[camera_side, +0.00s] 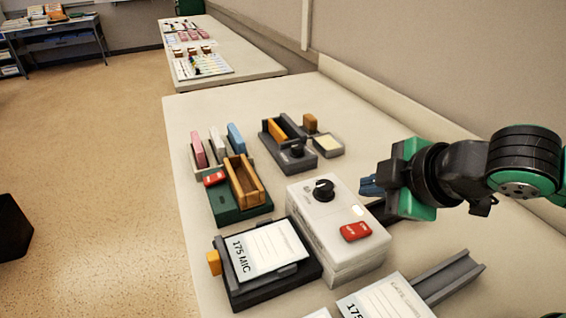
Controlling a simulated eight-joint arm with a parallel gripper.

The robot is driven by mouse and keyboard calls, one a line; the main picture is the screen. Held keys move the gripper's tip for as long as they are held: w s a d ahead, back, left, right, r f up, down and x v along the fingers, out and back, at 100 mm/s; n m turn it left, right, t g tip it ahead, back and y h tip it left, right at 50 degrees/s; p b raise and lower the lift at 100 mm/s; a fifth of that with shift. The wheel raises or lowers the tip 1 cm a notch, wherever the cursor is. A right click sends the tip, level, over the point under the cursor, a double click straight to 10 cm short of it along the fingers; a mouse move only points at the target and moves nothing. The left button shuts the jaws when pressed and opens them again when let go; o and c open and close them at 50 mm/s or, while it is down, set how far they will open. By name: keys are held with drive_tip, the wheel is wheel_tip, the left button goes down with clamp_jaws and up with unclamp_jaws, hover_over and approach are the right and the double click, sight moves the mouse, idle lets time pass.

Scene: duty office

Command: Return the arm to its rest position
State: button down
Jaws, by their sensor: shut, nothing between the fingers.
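My arm reaches in from the right edge, dark with green rings.
The white box has a black knob (323,190) and a red block (355,231). A black holder (268,291) with a "175 MIC" card (262,249), a green base with a wooden tray (244,182), and a dark grey tray (287,158) stand around. The table's left strip is clear.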

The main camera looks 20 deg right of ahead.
drive_tip(key=d+f+m+g, duration=0.1)
drive_tip(key=d+m, duration=0.9)
drive_tip(key=m, duration=0.2)
drive_tip(key=shift+w+d+f+g, duration=0.3)
drive_tip(key=shift+d+f+g, duration=0.1)
